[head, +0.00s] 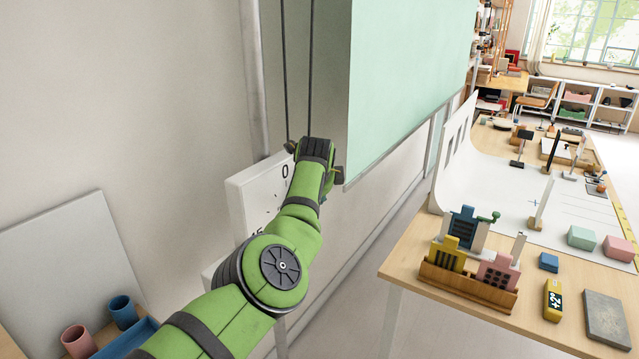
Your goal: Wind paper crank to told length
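A pale green paper sheet (408,75) hangs at the upper middle, beside a grey wall-side panel with two dark cords (310,70) running down. A white board (240,205) with dark marks, one reading like "0", stands behind my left arm and is partly covered by it. My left arm reaches up from the bottom left. Its wrist end is in front of the board and below the cords, with my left gripper (333,180) mostly hidden behind it. I cannot tell whether it holds anything. No crank is clearly visible. My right gripper is out of view.
A wooden table (405,265) at right carries a white curved sheet (570,205), a wooden rack (465,286) of coloured blocks, a yellow device (553,300) and a grey slab (607,318). Pink and blue cups (122,312) stand bottom left. Floor shows between board and table.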

